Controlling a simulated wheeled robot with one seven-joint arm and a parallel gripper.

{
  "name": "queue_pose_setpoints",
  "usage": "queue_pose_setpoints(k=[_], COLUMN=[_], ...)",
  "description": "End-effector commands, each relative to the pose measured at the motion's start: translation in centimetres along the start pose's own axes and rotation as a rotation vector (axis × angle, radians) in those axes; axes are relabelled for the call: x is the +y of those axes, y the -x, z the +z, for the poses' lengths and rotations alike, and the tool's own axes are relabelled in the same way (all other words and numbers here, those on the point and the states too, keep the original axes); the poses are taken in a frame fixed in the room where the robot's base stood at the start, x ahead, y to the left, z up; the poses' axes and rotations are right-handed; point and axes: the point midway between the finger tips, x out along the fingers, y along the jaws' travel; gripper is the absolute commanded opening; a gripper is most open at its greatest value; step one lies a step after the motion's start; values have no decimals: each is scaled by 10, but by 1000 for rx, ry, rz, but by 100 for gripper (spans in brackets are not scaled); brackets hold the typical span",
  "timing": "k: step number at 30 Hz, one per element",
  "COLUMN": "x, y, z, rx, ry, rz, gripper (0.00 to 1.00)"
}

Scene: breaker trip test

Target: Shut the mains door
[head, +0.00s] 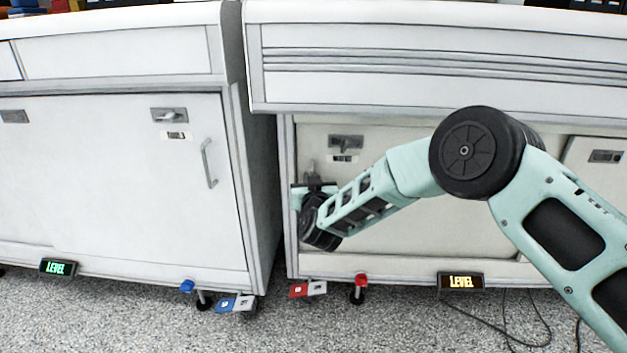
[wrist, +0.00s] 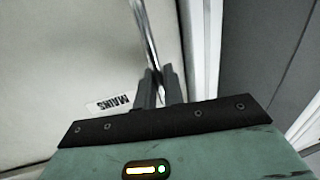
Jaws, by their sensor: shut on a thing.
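The mains door (head: 400,225) is a pale panel low in the right-hand cabinet. It has a dark latch plate (head: 345,142) and a small label below it; the label reads MAINS, upside down, in the wrist view (wrist: 110,105). In the wrist view a metal bar handle (wrist: 148,38) stands off the door (wrist: 70,60). My gripper (head: 313,183) is at the handle near the door's left edge, and its fingers (wrist: 160,90) are shut on the bar. The door looks flush or nearly flush with the frame; a small gap cannot be ruled out. My arm hides part of the door.
The left cabinet has its own door (head: 120,190) with a bar handle (head: 209,163). A green LEVEL display (head: 58,267) and an amber one (head: 461,282) sit at the cabinets' bases. Blue (head: 187,286) and red (head: 361,279) foot levers and cables stand near the speckled floor (head: 200,330).

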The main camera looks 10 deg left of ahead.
Motion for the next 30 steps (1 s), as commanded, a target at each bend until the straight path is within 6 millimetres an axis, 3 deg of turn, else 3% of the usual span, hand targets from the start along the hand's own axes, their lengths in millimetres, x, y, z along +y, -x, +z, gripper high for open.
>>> queue_pose_setpoints(k=[2, 3, 4, 20, 26, 30], x=[-8, -8, -8, -4, -4, -5], y=[1, 1, 1, 5, 35, 69], z=[1, 0, 0, -1, -5, -4], rx=[-4, -3, -3, -1, -2, -4], ry=[-2, -2, -2, -1, 1, 2], rz=[-16, -16, -15, -9, -10, -12], gripper=[0, 18, 24, 24, 24, 24])
